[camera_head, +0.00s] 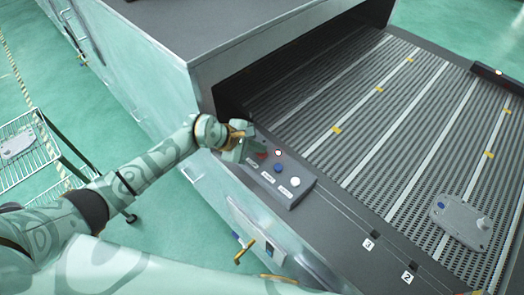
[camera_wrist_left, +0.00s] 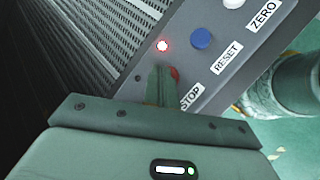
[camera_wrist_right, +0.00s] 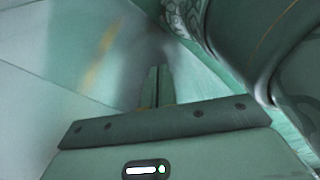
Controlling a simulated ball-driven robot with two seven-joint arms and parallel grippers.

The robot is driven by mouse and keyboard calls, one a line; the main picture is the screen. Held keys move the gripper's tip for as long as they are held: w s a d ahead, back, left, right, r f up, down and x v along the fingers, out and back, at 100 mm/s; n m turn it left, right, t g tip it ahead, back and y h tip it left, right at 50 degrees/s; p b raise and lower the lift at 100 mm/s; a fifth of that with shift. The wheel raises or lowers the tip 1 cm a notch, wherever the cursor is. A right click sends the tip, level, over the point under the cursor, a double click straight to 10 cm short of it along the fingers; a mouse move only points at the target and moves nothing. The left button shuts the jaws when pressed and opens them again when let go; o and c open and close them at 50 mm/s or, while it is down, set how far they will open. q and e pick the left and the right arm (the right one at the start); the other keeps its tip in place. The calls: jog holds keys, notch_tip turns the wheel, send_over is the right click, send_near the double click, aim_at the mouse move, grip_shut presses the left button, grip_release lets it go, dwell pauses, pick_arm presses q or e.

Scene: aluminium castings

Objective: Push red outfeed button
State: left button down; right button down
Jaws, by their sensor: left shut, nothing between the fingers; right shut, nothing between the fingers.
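The red button (camera_wrist_left: 175,73) sits on the grey control panel (camera_head: 299,194), beside the STOP label (camera_wrist_left: 190,97). In the left wrist view my left gripper's fingers cover part of it. In the head view the button (camera_head: 262,154) shows just beside my left gripper (camera_head: 248,153). My left gripper is shut and empty, its tips at the button; I cannot tell whether they touch or press it. A lit red lamp (camera_wrist_left: 162,45) glows on the panel near the fingertips. My right gripper (camera_wrist_right: 154,70) is shut and empty, away from the panel.
A blue button (camera_head: 279,168) and a white button (camera_head: 295,182) follow along the panel. A slatted conveyor (camera_head: 390,110) lies to the right, with a grey casting (camera_head: 460,222) on it. A wire cart (camera_head: 25,145) stands on the green floor at left.

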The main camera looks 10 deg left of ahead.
aim_at(258, 154)
pick_arm(q)
jog(key=shift+r+p, duration=0.55)
jog(key=shift+r, duration=0.2)
jog(key=shift+r, duration=0.1)
notch_tip(258, 154, up, 5)
jog(key=p, duration=0.4)
dwell(0.7)
